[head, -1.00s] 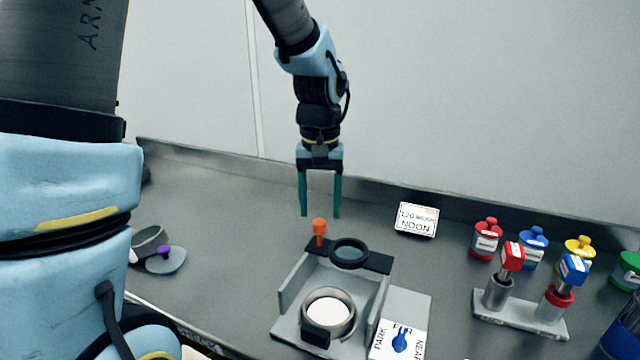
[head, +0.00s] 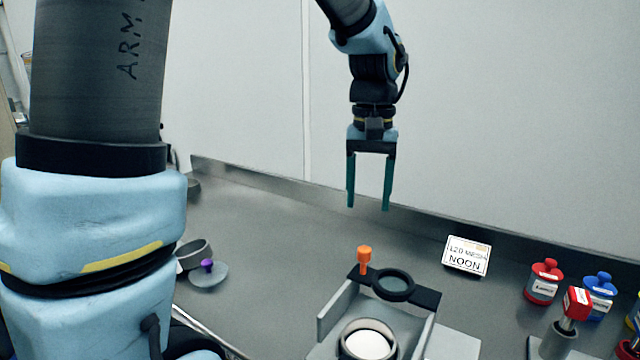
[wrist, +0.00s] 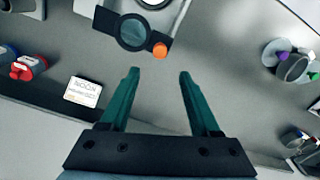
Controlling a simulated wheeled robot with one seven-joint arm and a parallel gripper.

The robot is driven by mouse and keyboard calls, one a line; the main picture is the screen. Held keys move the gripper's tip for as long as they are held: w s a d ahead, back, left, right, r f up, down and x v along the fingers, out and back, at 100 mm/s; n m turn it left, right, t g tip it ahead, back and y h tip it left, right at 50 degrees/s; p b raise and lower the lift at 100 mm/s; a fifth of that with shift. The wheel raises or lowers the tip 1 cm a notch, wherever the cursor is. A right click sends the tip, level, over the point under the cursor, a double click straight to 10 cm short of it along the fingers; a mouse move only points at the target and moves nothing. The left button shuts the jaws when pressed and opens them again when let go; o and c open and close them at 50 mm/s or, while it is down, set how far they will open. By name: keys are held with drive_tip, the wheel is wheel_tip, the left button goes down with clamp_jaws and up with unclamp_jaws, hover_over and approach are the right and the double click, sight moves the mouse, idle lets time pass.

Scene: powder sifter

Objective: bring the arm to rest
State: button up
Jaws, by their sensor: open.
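My gripper (head: 369,207) hangs down in the air above the back of the grey worktop. Its two green fingers are apart with nothing between them. It also shows in the wrist view (wrist: 160,72), over bare worktop. The sifter stand (head: 330,318) is below and in front of it. The stand has a black ring with a lens (head: 395,284), an orange knob (head: 364,259) and a round sieve with white contents (head: 367,342). The gripper is apart from all of these.
A sign reading "120 MESH NOON" (head: 466,256) stands right of the stand. Red (head: 544,281) and blue-lidded (head: 599,294) jars and a red-topped tool (head: 576,304) are further right. A grey cup (head: 194,254) and a lid with purple knob (head: 208,273) lie left. Worktop between is clear.

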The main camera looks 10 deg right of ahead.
drive_tip(key=a+f+n, duration=0.2)
drive_tip(key=a+f, duration=0.3)
drive_tip(key=a, duration=0.8)
drive_tip(key=a+f+n+t, duration=0.1)
drive_tip(key=a+f, duration=0.4)
drive_tip(key=a, duration=0.7)
drive_tip(key=shift+a+f+n+t, duration=0.3)
drive_tip(key=shift+a+f+n, duration=0.05)
drive_tip(key=shift+a+n, duration=0.05)
drive_tip(key=shift+o, duration=0.2)
drive_tip(key=shift+w, duration=0.1)
idle(0.6)
